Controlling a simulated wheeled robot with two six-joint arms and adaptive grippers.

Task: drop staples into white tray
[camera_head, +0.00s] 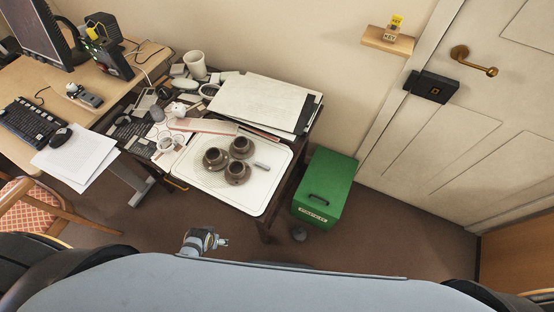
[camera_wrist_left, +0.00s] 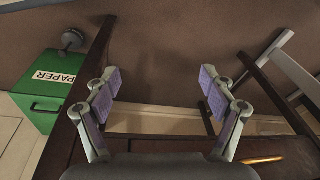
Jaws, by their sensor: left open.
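The white tray (camera_head: 215,182) lies on the cluttered side table and carries three brown cups on saucers (camera_head: 238,172). A small grey piece (camera_head: 262,165) lies on the tray to the right of the cups; I cannot tell what it is. I cannot pick out the staples for certain among the small items on the table. My left gripper (camera_head: 222,242) is low in front of the table, clear of the tray. In the left wrist view the left gripper (camera_wrist_left: 160,82) is open and empty, with its pads apart over floor and table frame. My right gripper is not in view.
A green PAPER bin (camera_head: 324,186) stands on the floor right of the table; it also shows in the left wrist view (camera_wrist_left: 48,88). White boards (camera_head: 258,98) cover the table's back. A desk with a keyboard (camera_head: 32,123) stands left, a chair (camera_head: 40,210) below it.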

